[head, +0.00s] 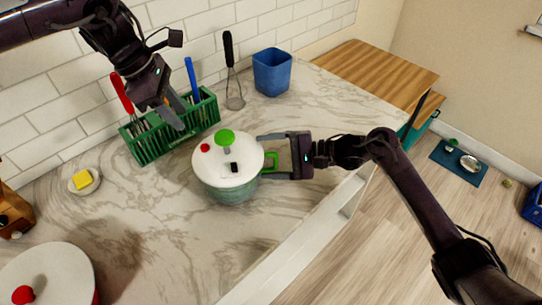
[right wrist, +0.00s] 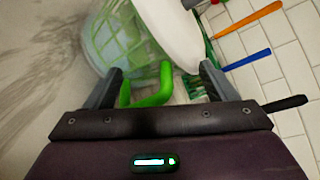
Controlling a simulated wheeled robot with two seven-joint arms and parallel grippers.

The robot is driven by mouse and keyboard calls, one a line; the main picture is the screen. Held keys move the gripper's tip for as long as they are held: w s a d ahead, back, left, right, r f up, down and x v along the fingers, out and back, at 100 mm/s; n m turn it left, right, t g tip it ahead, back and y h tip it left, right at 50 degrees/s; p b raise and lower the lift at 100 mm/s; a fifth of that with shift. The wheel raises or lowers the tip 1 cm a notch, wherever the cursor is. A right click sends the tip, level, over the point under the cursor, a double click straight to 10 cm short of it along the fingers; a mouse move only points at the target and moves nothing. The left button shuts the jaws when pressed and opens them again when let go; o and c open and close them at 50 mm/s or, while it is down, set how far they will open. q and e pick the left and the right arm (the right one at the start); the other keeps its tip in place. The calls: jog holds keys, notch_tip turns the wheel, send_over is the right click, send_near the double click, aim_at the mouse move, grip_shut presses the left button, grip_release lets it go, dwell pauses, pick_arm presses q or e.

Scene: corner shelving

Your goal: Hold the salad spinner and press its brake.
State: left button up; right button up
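The salad spinner (head: 213,174) stands upright on the marble counter. Its white lid has a green knob, a red button (head: 205,148) and a small black part (head: 234,167). A green handle (head: 270,162) sticks out on its right side. My right gripper (head: 266,157) is at this handle. In the right wrist view the handle (right wrist: 152,95) lies between the spread fingers of my right gripper (right wrist: 160,85), with gaps beside it. My left gripper (head: 180,115) hangs above and left of the lid, before the green rack, apart from the spinner. Its finger gap is unclear.
A green rack (head: 150,148) with utensils stands behind the spinner, close to my left gripper. A whisk (head: 233,85) and a blue container (head: 272,72) are at the back. A sponge dish (head: 84,181) and a white-lidded pot (head: 55,275) are left. The front counter is clear.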

jog(key=shift+s+f, duration=0.35)
grip_shut()
jog(key=c, duration=0.7)
grip_release()
jog(key=shift+w, duration=0.15)
jog(key=shift+o, duration=0.2)
jog(key=shift+w+r, duration=0.15)
jog(key=shift+r, duration=0.15)
jog(key=shift+c, duration=0.2)
jog(key=c, duration=0.7)
jog(key=shift+c, duration=0.5)
